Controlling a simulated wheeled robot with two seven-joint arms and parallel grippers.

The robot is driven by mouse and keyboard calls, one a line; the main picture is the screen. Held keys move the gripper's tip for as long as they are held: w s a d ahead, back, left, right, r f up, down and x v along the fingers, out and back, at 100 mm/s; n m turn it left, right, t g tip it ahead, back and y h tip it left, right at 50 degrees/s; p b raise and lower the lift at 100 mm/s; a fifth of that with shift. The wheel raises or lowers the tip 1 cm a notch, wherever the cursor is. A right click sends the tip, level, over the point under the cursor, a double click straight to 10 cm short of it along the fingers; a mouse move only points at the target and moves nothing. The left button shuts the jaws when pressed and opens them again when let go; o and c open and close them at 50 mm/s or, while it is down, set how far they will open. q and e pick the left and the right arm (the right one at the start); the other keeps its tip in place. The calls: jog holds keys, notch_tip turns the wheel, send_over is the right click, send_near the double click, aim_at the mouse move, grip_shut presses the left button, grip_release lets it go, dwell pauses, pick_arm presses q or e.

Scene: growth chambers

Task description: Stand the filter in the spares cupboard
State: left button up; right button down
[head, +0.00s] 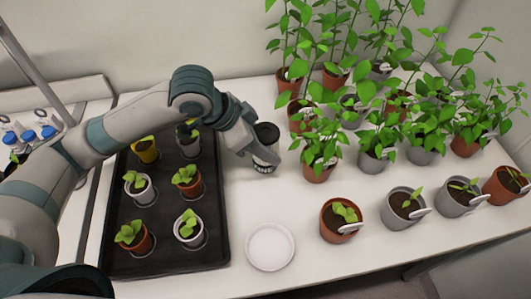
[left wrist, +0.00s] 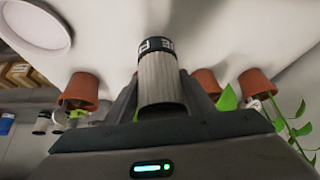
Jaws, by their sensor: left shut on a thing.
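My left gripper (head: 252,148) is shut on the filter, over the white bench right of the black tray. The filter is close to upright; I cannot tell whether its base touches the bench. The spares cupboard is not clearly identifiable. My right gripper is not in view.
A black tray (head: 122,250) with several small pots stands left of the gripper. A white saucer (head: 270,246) lies in front. Several potted plants (head: 321,155) crowd the right side. Shelves with brown boxes (left wrist: 20,75) and small cylinders (left wrist: 42,122) show in the left wrist view.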

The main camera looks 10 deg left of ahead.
pick_arm(q)
jog(key=shift+f, duration=1.85)
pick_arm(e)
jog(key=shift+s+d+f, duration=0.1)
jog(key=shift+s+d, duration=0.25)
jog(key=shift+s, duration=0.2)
pick_arm(q)
jog(key=o, duration=1.2)
jog(key=shift+f, duration=0.1)
